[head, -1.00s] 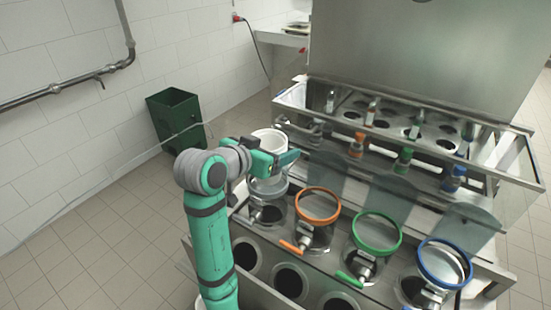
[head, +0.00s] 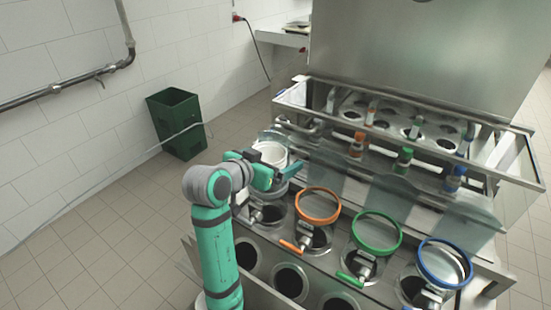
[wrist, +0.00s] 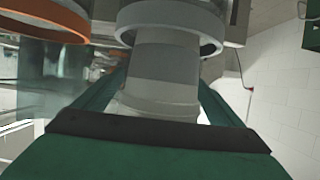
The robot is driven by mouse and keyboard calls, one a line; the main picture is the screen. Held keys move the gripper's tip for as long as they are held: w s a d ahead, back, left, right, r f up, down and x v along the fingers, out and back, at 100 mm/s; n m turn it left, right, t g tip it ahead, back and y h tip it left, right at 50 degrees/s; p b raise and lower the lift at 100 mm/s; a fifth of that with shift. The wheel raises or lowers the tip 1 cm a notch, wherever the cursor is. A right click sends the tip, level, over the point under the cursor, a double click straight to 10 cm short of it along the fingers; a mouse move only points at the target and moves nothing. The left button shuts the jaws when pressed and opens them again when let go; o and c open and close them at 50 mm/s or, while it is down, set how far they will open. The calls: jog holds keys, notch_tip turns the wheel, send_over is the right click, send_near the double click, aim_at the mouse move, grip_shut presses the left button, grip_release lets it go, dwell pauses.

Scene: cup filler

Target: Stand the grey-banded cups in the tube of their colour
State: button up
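My gripper (head: 274,172) is shut on a white cup (head: 271,153) at the left end of the machine. The cup is roughly upright, just over the grey-ringed tube (head: 268,190). In the wrist view the cup (wrist: 165,62) sits between the two fingers, with a greyer band (wrist: 158,98) across it. The grey ring (wrist: 170,16) lies close beyond the cup. Whether the cup's end is inside the ring or just short of it, I cannot tell. My gripper partly hides the grey tube in the head view.
To the right stand tubes with orange (head: 318,206), green (head: 377,234) and blue (head: 446,264) rings. Translucent flaps (head: 390,195) stand behind them. Coloured nozzles (head: 403,160) and a rack with round holes (head: 400,115) are farther back. A dark green bin (head: 178,125) stands on the floor at left.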

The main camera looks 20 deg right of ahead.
jog(key=shift+a+r, duration=0.1)
jog(key=shift+r, duration=0.1)
jog(key=v, duration=1.2)
